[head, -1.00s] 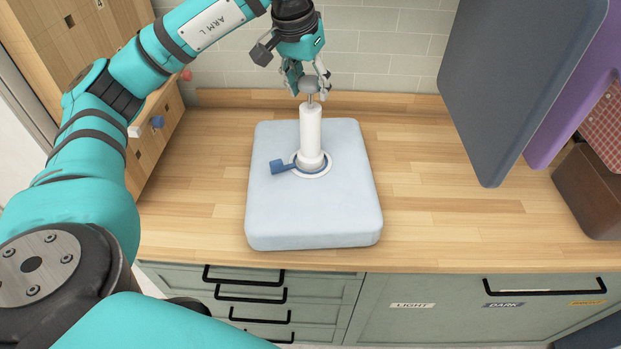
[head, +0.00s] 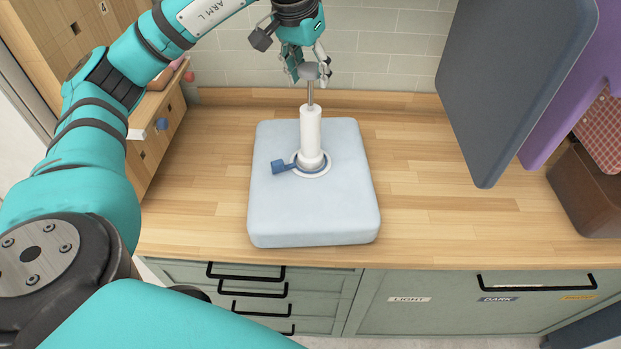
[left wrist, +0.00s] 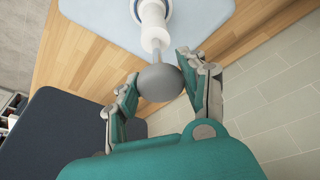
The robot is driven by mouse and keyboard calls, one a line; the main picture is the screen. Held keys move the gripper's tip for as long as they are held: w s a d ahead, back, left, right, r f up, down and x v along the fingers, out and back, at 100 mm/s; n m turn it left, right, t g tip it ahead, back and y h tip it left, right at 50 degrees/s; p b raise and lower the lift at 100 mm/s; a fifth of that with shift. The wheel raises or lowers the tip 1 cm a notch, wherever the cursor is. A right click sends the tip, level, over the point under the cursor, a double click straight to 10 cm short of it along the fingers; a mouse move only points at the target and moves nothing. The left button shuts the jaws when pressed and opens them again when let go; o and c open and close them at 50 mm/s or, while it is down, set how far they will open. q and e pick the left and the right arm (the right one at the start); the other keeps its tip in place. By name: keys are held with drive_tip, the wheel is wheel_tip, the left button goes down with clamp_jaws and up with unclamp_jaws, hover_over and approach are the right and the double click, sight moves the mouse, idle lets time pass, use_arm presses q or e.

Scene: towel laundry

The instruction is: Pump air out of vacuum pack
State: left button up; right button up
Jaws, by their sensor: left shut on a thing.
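The pale blue vacuum pack (head: 315,215) lies flat on the wooden counter in the head view. The pump's thin metal rod is drawn out, topped by a grey knob (head: 309,71). My left gripper (head: 308,74) is above the pump, shut on the knob. In the left wrist view the knob (left wrist: 160,83) sits between the two fingers, with the white pump beyond it. My right gripper is not in view.
A dark grey hanging panel (head: 515,90) and purple cloth are at the right, above a brown box (head: 592,190). A wooden cabinet (head: 110,50) stands at the left. The counter is clear on both sides of the pack.

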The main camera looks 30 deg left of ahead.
sight(312, 108)
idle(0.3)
use_arm(q)
drive_tip(key=shift+f+b, duration=2.25)
drive_tip(key=shift+f, duration=0.7)
drive_tip(key=shift+r+p, duration=2.05)
drive_tip(key=shift+r, duration=0.5)
